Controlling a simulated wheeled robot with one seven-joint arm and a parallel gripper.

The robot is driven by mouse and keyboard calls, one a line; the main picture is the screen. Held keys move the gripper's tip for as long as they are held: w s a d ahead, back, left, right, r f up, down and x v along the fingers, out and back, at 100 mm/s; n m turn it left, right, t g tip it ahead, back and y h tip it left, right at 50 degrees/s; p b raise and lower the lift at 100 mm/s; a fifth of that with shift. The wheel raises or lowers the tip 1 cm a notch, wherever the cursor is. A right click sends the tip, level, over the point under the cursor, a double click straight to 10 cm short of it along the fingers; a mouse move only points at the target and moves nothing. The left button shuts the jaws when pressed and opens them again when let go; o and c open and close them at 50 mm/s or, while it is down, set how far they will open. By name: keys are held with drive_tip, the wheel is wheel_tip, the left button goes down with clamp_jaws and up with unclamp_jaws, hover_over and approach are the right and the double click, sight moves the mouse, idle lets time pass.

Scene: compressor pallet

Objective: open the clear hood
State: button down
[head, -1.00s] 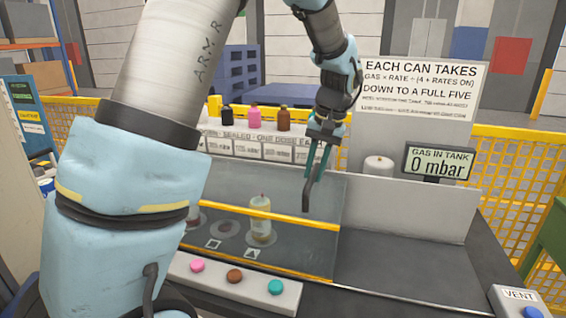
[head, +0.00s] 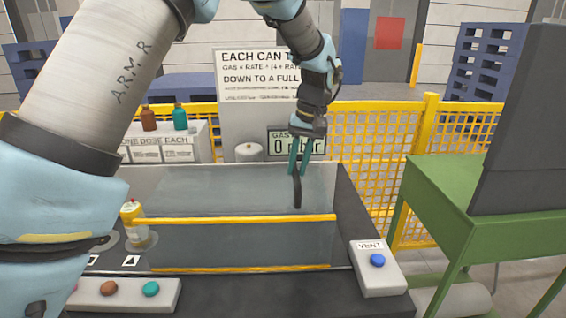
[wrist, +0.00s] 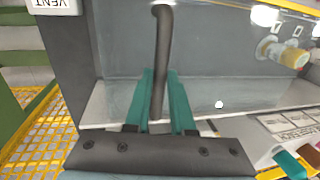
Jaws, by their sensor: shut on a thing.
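The clear hood (head: 240,245) is a see-through cover with yellow edge bars, over the right part of the dark bench. A dark upright handle (head: 297,192) stands at its right side; it also shows in the wrist view (wrist: 162,45). My gripper (head: 299,170) has its teal fingers shut on this handle, one on each side, as the wrist view shows too (wrist: 160,85). My arm hides the bench further left.
A button strip (head: 125,295) and a VENT box (head: 377,268) with a blue button sit at the bench front. A gas display (head: 292,141) and a sign (head: 255,75) stand behind. A green table (head: 440,190) is at right, with yellow fencing (head: 370,150) behind.

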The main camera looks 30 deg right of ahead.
drive_tip(key=shift+s+d, duration=0.35)
drive_tip(key=shift+d, duration=0.45)
drive_tip(key=c, duration=0.8)
unclamp_jaws()
drive_tip(key=shift+o, duration=0.2)
wheel_tip(320, 180, up, 11)
drive_tip(key=s+d+b, duration=0.1)
drive_tip(key=b, duration=0.1)
drive_tip(key=shift+d+f, duration=0.15)
drive_tip(key=shift+d, duration=0.2)
